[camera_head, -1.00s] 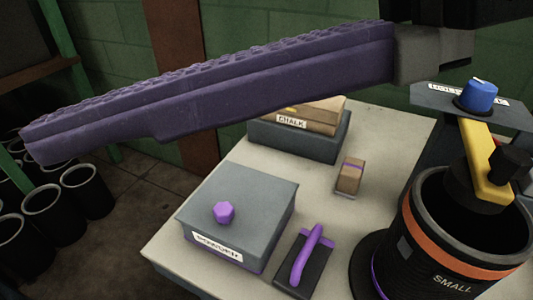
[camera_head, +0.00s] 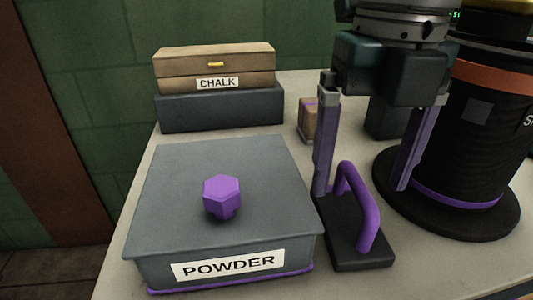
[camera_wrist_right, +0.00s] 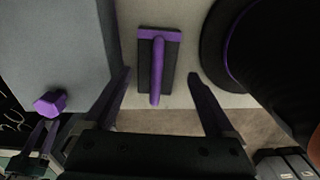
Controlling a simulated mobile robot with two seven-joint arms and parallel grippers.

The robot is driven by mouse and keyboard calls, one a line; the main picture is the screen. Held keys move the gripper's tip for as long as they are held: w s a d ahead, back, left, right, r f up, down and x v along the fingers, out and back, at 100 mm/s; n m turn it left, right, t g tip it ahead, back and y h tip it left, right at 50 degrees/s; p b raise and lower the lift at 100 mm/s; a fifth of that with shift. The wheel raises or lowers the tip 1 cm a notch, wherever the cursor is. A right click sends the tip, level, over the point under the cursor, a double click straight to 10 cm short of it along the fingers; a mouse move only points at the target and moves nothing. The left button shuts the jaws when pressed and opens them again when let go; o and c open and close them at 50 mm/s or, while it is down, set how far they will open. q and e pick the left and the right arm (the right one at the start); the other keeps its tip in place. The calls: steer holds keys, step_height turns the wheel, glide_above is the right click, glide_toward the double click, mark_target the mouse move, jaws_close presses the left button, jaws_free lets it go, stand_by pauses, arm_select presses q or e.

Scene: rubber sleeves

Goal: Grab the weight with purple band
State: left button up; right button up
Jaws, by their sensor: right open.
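A small brown block with a purple band (camera_head: 308,119) stands on the table beside the chalk box, partly hidden behind my right gripper's finger. My right gripper (camera_head: 362,190) is open and empty, pointing down with its fingers on either side of a purple handle on a black base (camera_head: 350,235). It is not closed on this handled piece. In the right wrist view the handled piece (camera_wrist_right: 157,65) lies between and beyond the open fingers (camera_wrist_right: 160,75). Two dark prongs at the lower left of that view may be my left gripper, but this is unclear.
A grey POWDER box (camera_head: 170,205) with a purple knob (camera_head: 221,197) stands close to the left. A CHALK box (camera_head: 215,68) sits on a dark block (camera_head: 220,108) behind. A large black cylinder with orange and purple bands (camera_head: 470,130) stands close to the right.

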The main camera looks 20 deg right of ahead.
mark_target(348, 215)
steer(key=f, duration=0.4)
steer(key=shift+a+f+b, duration=0.2)
steer(key=shift+f+b, duration=0.1)
steer(key=shift+f, duration=0.05)
steer(key=shift+c, duration=0.2)
jaws_close()
steer(key=shift+r, duration=0.15)
